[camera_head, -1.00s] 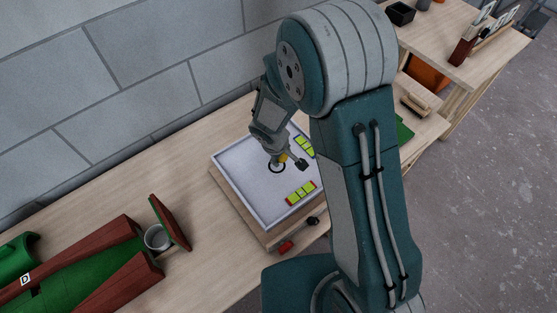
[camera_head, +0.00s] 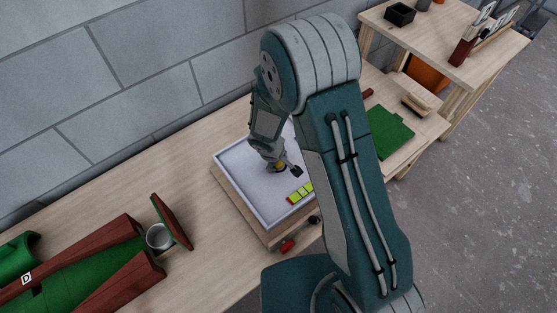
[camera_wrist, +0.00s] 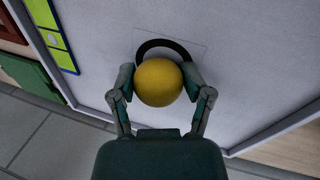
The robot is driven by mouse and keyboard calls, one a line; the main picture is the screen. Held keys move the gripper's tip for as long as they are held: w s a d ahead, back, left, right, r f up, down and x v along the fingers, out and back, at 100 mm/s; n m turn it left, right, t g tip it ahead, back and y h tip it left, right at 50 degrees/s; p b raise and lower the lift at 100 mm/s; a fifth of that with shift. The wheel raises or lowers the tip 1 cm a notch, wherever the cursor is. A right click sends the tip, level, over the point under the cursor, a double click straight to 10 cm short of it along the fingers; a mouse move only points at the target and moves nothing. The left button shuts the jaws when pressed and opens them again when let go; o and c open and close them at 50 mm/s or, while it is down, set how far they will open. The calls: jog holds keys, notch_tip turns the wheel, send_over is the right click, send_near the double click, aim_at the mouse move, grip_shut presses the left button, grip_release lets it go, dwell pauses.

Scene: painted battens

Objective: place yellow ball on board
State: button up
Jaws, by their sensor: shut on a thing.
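A yellow ball (camera_wrist: 158,83) sits between the two fingers of my gripper (camera_wrist: 160,85) in the wrist view, with a finger against each side. In the head view my gripper (camera_head: 281,168) is low over the board (camera_head: 240,160), a white panel with a raised rim on a wooden base. Only a small part of the ball (camera_head: 279,164) shows there. A black ring (camera_wrist: 163,44) marked on the board lies just behind the ball in the wrist view, partly hidden by it. I cannot tell whether the ball touches the board.
A metal cup (camera_head: 159,237) and a green and brown ramp-like structure (camera_head: 85,262) stand to the left. Bare table lies between.

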jog(key=o, duration=1.2)
jog(key=shift+f, duration=0.3)
jog(key=shift+w+a, duration=0.1)
jog(key=shift+r, duration=0.15)
jog(key=shift+r, duration=0.3)
jog(key=v, duration=1.2)
jog(key=s+d+r+m+t, duration=0.1)
jog(key=s+d+r+m, duration=0.1)
jog(key=d+r, duration=0.4)
jog(key=s+d+r+m, duration=0.2)
jog(key=d+r, duration=0.1)
jog(key=r, duration=0.6)
jog(key=s+d+r+m+t+y, duration=0.1)
jog(key=s+d+r+m, duration=0.1)
jog(key=s, duration=0.4)
jog(key=s+d+r+m+t+y, duration=0.1)
jog(key=s+d+r+m, duration=0.2)
jog(key=s+r, duration=0.3)
jog(key=shift+s+d+r, duration=0.2)
jog(key=shift+s+d, duration=0.15)
jog(key=shift+d, duration=0.1)
